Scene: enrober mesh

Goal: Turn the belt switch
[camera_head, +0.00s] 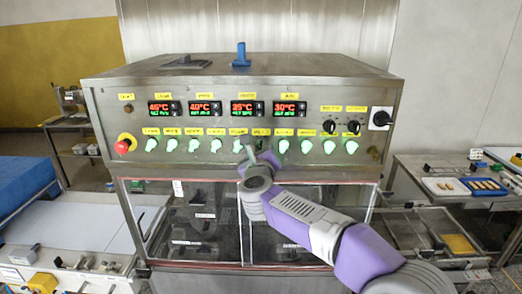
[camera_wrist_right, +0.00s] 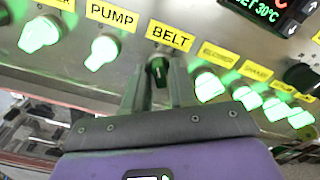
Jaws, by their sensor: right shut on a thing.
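The belt switch (camera_wrist_right: 157,70) is a small knob under the yellow BELT label (camera_wrist_right: 170,37) in the right wrist view. It looks dark with a little green, unlike the brightly lit knobs beside it. My right gripper (camera_wrist_right: 157,82) reaches up to the panel with one finger on each side of this knob and is shut on it. In the head view my right gripper (camera_head: 262,158) covers most of the knob, in the lower row of the control panel (camera_head: 225,118). The knob's exact angle is hard to tell. My left gripper is not in view.
Lit green knobs flank the belt switch, with the pump knob (camera_wrist_right: 101,52) on one side and the blower knob (camera_wrist_right: 208,87) on the other. A red emergency button (camera_head: 122,146) is at the panel's left. Clear windows (camera_head: 205,220) lie below the panel.

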